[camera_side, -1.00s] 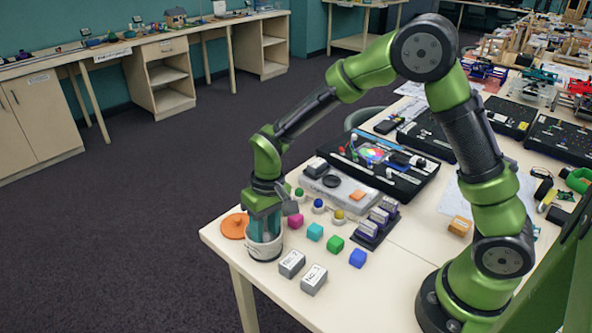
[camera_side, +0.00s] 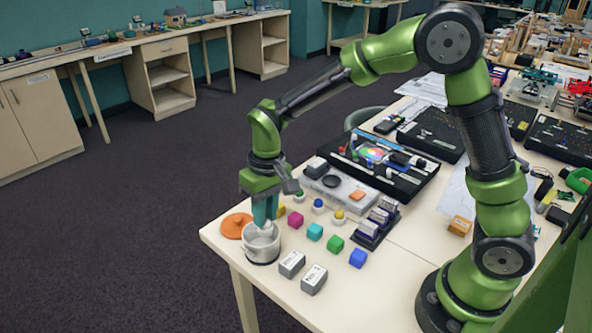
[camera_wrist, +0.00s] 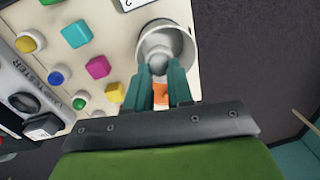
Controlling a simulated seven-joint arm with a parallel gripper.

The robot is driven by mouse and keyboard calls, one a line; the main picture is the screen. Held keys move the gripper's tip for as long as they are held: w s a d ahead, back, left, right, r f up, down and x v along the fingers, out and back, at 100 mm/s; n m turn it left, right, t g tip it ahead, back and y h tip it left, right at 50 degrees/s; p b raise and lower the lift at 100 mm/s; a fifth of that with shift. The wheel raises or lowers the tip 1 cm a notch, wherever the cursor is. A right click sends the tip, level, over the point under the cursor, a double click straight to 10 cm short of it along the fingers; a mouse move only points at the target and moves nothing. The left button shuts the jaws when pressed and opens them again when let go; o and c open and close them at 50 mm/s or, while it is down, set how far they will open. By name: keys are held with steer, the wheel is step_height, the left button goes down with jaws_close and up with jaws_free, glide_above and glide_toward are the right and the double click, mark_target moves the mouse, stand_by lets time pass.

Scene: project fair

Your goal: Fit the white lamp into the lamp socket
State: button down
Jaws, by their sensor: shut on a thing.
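My gripper (camera_side: 265,222) is shut on the white lamp (camera_side: 266,229), a small pale piece at its fingertips, just above the rim of a metal pot (camera_side: 262,248). In the wrist view the lamp (camera_wrist: 160,62) shows as a pale round shape between the teal fingers (camera_wrist: 161,75), over the open pot (camera_wrist: 178,30). Green (camera_wrist: 78,103), blue (camera_wrist: 58,75) and yellow (camera_wrist: 27,43) balls stand in a row on pale round bases beside the grey tester (camera_wrist: 20,100). A pale round piece (camera_wrist: 97,116) lies beyond the green one; I cannot tell if it is the empty socket.
An orange lid (camera_side: 235,226) lies left of the pot, near the table edge. Two grey labelled blocks (camera_side: 292,264) (camera_side: 314,279) are in front. A dark rack (camera_side: 368,238) stands right.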

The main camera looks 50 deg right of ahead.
steer(key=w+d+r+m+h, duration=0.1)
steer(key=d+r+m, duration=0.25)
steer(key=d, duration=0.95)
steer(key=w+d+r+m, duration=0.15)
steer(key=d+m, duration=0.25)
steer(key=d, duration=1)
steer(key=shift+s+a+f, duration=0.1)
steer(key=shift+s+f, duration=0.05)
steer(key=shift+f, duration=0.85)
steer(key=shift+s+a+f, duration=0.1)
steer(key=shift+a+f, duration=0.05)
steer(key=shift+f, duration=0.9)
steer(key=shift+s+a+f, duration=0.1)
steer(key=shift+s+f, duration=0.05)
steer(key=shift+f, duration=0.85)
steer(key=shift+f, duration=0.8)
steer(key=c, duration=0.9)
jaws_free()
steer(key=shift+o, duration=0.3)
steer(key=o, duration=0.3)
